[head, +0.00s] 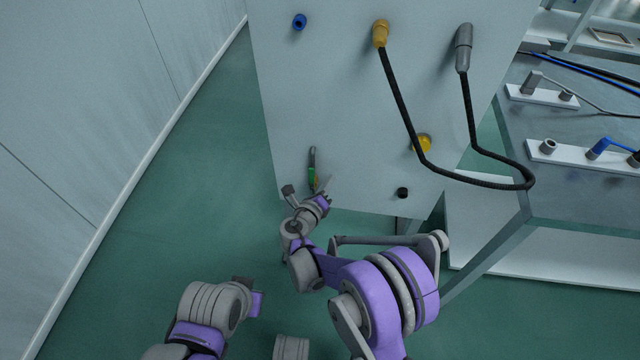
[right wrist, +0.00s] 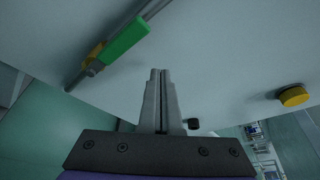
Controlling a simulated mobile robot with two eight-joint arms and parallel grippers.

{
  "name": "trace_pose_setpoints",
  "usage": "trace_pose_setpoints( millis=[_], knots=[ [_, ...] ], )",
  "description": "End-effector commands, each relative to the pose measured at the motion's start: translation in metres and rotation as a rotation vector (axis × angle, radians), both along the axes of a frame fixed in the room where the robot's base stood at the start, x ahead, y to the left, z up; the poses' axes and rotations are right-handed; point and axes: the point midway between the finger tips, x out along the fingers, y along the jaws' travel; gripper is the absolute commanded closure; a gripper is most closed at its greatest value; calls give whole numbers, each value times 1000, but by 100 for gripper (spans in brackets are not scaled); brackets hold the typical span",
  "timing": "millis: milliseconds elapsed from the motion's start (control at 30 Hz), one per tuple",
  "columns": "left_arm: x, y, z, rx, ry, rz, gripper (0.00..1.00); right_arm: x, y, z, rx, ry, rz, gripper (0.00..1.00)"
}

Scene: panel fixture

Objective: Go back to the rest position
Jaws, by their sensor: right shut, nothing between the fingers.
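My right gripper (head: 325,186) is just in front of the lower left of the upright pale panel (head: 345,110). In the right wrist view its two fingers (right wrist: 160,73) are together, with nothing between them. A lever with a green grip (head: 312,178) is on the panel close to the fingers. In the right wrist view the green grip (right wrist: 125,40) is up and left of the fingertips, with a visible gap. A yellow part (right wrist: 95,55) shows behind the lever. My left arm shows at the bottom left of the head view; its fingers cannot be seen.
A black cable (head: 400,105) joins a yellow plug (head: 380,33) and a grey plug (head: 463,47) on the panel, looping out at right. A blue socket (head: 299,21), a yellow knob (head: 424,142) and a black knob (head: 402,193) are also there. A workbench (head: 590,205) stands right; green floor is clear at left.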

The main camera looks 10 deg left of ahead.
Motion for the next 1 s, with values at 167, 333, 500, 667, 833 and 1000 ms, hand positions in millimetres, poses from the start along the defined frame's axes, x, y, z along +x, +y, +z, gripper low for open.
trace_pose_setpoints(
  millis=[167, 333, 500, 667, 833, 1000],
  knots=[
    [0, 0, -3, 0, 0, 0, 100, -45, 17, -1, 2, 0, 3, 100],
    [1, 0, -4, 0, 0, 0, 100, -75, 27, -1, 2, 1, 1, 100],
    [1, 0, -5, 0, 0, 0, 100, -91, 32, -1, 1, 1, -2, 100],
    [1, 0, -5, 0, 0, 0, 100, -95, 33, -1, 1, 1, -3, 100],
    [1, 0, -5, 0, 1, 0, 100, -95, 31, 0, 6, 2, -7, 100],
    [1, 0, -5, 0, 1, 0, 100, -90, -5, 9, 189, 27, -106, 100]
  ],
)
